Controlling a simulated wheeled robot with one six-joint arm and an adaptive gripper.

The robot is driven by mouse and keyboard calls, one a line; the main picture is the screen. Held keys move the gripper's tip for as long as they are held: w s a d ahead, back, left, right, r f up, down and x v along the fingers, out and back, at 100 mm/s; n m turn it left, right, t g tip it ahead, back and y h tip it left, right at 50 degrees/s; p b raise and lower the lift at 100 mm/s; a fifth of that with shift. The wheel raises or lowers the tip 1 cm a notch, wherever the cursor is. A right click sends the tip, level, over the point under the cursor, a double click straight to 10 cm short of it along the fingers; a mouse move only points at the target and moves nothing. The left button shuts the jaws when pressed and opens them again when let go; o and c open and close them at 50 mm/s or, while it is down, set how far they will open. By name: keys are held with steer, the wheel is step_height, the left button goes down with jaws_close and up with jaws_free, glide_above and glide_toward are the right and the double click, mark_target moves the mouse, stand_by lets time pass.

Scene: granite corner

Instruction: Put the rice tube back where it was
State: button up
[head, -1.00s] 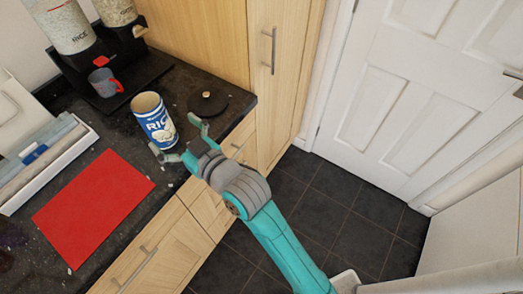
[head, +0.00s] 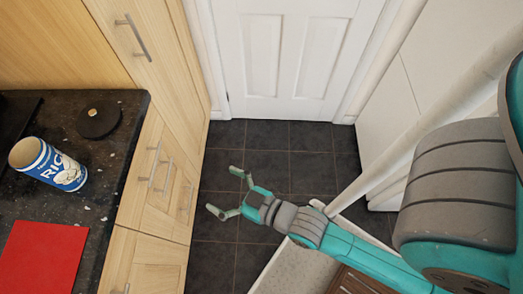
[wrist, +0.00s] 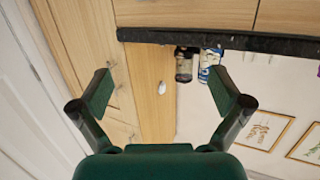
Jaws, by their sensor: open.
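The rice tube (head: 48,163) is blue and white with an open top. It stands on the dark counter (head: 105,155), left of my gripper in the head view. My gripper (head: 226,190) is open and empty, apart from the tube, out over the floor beyond the counter's edge. In the wrist view, the scene appears upside down and my gripper's (wrist: 160,85) two fingers are wide apart with nothing between them. Part of the blue and white tube (wrist: 208,65) shows there under the counter edge, partly hidden by a finger.
A black round lid (head: 98,120) with a light knob lies behind the tube. A red mat (head: 42,260) lies in front of it. Wooden cabinets (head: 155,165) stand below the counter. A white door (head: 290,55) closes the back. Dark floor tiles (head: 275,165) are clear around my gripper.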

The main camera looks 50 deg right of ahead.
steer(key=s+d+h, duration=0.1)
steer(key=s+d, duration=0.1)
steer(key=s, duration=0.7)
steer(key=s+d+r+m+g+h, duration=0.1)
steer(key=s+d, duration=0.2)
steer(key=s, duration=0.6)
steer(key=shift+s+r+m+h, duration=0.15)
steer(key=shift+r+m+h, duration=0.15)
